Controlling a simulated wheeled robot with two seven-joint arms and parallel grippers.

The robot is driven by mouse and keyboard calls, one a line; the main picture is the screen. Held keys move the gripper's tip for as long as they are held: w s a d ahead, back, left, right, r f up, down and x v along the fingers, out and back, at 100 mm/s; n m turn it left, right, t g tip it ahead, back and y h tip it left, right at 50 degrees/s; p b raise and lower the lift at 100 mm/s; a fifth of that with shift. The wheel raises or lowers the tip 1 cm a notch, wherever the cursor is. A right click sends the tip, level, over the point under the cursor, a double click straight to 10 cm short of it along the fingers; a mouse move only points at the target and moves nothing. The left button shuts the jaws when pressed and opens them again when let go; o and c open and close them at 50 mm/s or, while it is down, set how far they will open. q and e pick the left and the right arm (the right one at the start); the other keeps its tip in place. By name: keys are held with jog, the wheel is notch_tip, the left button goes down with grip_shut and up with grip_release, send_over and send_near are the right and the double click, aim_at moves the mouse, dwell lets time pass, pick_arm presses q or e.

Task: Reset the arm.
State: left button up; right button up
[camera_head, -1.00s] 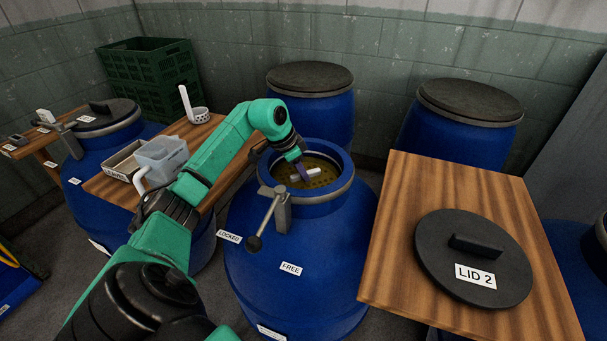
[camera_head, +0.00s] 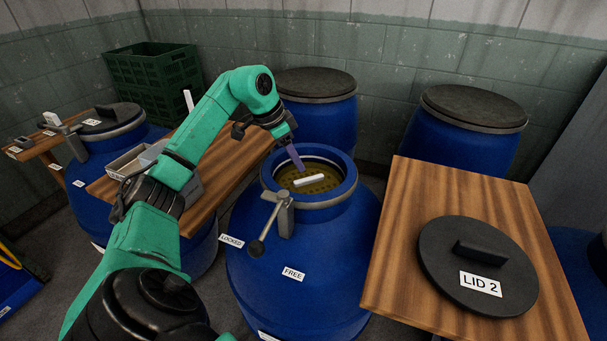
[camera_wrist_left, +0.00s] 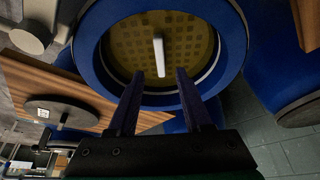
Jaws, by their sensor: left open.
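My left arm comes in from the left in the head view, and my left gripper (camera_head: 294,157) is above the mouth of the open blue barrel (camera_head: 300,250). In the left wrist view my left gripper (camera_wrist_left: 159,88) has its two fingers apart with nothing between them. Inside the barrel is a yellowish perforated plate (camera_head: 318,186) with a white bar (camera_head: 308,180) on it. The bar also shows in the left wrist view (camera_wrist_left: 159,56), beyond the fingertips and apart from them. My right gripper is not in view.
A lever (camera_head: 265,232) is on the barrel's front, near the LOCKED (camera_head: 231,241) and FREE (camera_head: 293,273) labels. LID 2 (camera_head: 450,255) lies on the right wooden table (camera_head: 400,240). Closed blue barrels (camera_head: 318,120) stand behind. My arm partly hides a grey container (camera_head: 153,153) on the left table.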

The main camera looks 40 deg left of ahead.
pick_arm(q)
jog(key=v, duration=0.3)
jog(key=shift+r, duration=0.1)
dwell(0.3)
